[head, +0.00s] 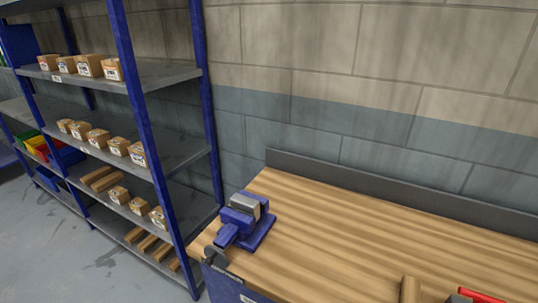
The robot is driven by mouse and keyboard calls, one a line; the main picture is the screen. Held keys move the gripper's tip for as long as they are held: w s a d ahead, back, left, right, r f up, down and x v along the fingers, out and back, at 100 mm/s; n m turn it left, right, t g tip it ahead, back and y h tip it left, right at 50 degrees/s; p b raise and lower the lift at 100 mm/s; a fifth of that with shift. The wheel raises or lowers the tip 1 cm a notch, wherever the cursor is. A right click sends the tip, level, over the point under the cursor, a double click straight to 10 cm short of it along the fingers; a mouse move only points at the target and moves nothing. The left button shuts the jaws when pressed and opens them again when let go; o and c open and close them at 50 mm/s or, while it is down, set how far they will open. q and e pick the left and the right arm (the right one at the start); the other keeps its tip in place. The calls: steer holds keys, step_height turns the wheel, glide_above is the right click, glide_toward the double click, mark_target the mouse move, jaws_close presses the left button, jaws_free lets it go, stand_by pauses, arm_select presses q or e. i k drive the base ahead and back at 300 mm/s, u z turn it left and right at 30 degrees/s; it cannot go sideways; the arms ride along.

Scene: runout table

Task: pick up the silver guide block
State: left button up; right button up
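I cannot make out a separate silver guide block in the head view. A blue vise (237,230) stands on the near left corner of the wooden bench top (350,240). A silver-grey block-like piece (245,203) shows at the top of the vise; I cannot tell whether it is part of the vise jaws or a separate block. Neither of my grippers is in view.
A light-brown wooden piece (410,290) and a red object (478,295) are cut off at the bottom edge. A blue-and-grey shelf rack (175,149) with small boxes stands at left. A dark backboard (400,192) lines the bench rear. The middle of the bench is clear.

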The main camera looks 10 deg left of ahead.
mark_target(243, 203)
steer(key=u, duration=1.9)
steer(key=k, duration=1.25)
steer(key=z, duration=2.05)
